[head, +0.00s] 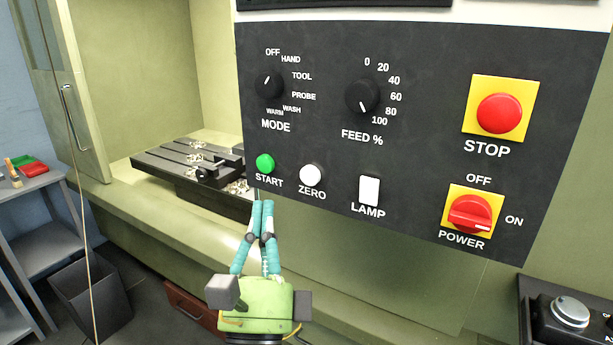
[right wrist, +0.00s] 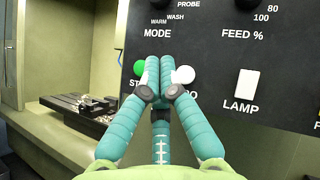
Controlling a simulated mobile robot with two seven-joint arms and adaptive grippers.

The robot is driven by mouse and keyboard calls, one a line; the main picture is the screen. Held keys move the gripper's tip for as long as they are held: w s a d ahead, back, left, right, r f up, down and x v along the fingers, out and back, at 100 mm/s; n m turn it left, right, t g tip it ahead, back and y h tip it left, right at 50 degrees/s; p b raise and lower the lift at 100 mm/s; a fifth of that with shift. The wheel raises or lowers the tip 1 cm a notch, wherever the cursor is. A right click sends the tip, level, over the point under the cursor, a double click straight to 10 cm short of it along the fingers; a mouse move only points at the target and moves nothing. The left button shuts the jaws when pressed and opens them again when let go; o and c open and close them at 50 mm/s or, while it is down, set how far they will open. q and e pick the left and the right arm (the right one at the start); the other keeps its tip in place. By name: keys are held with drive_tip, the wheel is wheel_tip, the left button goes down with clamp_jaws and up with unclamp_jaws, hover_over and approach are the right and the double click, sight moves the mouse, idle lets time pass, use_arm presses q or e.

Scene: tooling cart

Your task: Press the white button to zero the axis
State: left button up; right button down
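The white ZERO button (head: 312,174) sits on the dark control panel (head: 420,170), between the green START button (head: 265,163) and the white LAMP switch (head: 369,190). My right gripper (head: 263,206) is below and left of the ZERO button in the head view, its teal fingers together and empty, pointing at the panel. In the right wrist view the fingertips (right wrist: 160,62) show between the green button (right wrist: 140,68) and the white button (right wrist: 183,75), partly covering the ZERO label. I cannot tell the gap between fingertips and panel. My left gripper is not in view.
The MODE knob (head: 269,86) and FEED knob (head: 362,97) are above. The red STOP button (head: 499,113) and red POWER switch (head: 470,214) are at the right. A slotted machine table (head: 165,162) with metal chips lies behind, left of the panel. A small control box (head: 566,312) is at lower right.

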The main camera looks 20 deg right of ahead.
drive_tip(key=p, duration=0.1)
approach(307, 168)
drive_tip(key=shift+a+r+x, duration=0.1)
drive_tip(key=shift+a+x, duration=0.1)
drive_tip(key=shift+x, duration=0.75)
drive_tip(key=shift+a+r+x, duration=0.1)
drive_tip(key=shift+a+x, duration=0.1)
drive_tip(key=shift+x, duration=0.75)
drive_tip(key=shift+a+r+x, duration=0.1)
drive_tip(key=shift+a+x, duration=0.1)
drive_tip(key=shift+x, duration=0.7)
drive_tip(key=shift+w+d, duration=0.1)
drive_tip(key=shift+w+d, duration=0.2)
drive_tip(key=shift+d, duration=0.05)
drive_tip(key=shift+w+d+p, duration=0.25)
drive_tip(key=shift+d+p, duration=0.05)
drive_tip(key=shift+d, duration=0.05)
drive_tip(key=shift+d+r, duration=0.15)
drive_tip(key=shift+r, duration=0.05)
idle(0.4)
drive_tip(key=shift+s+a+f, duration=0.25)
drive_tip(key=shift+s+a, duration=0.05)
drive_tip(key=shift+a, duration=0.1)
drive_tip(key=shift+s+a, duration=0.15)
drive_tip(key=shift+a, duration=0.05)
